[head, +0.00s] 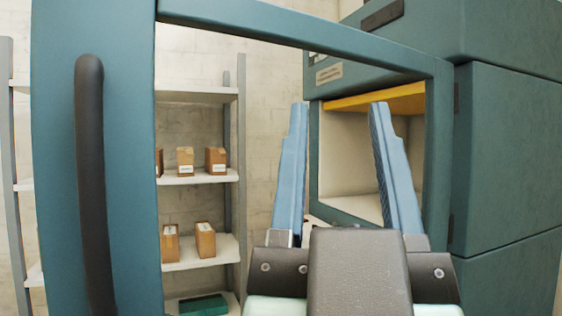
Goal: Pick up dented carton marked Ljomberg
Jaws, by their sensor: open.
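Several brown cartons with white labels stand on the shelf unit behind the door frame in the head view. On the middle shelf are a carton (185,161) and another carton (215,160), with a third partly hidden at the left by the door frame. On the shelf below are a left carton (170,243) and a right carton (205,240). The labels are too small to read, so I cannot tell which is marked Ljomberg or dented. My gripper (339,112) is open and empty, its two blue fingers pointing up in front of the machine.
A teal door frame (95,30) with a dark handle (93,180) stands open close in front, between me and the shelves (197,94). The teal laminator cabinet (510,150) with an open pale compartment (340,150) fills the right. A green box (203,304) lies on the bottom shelf.

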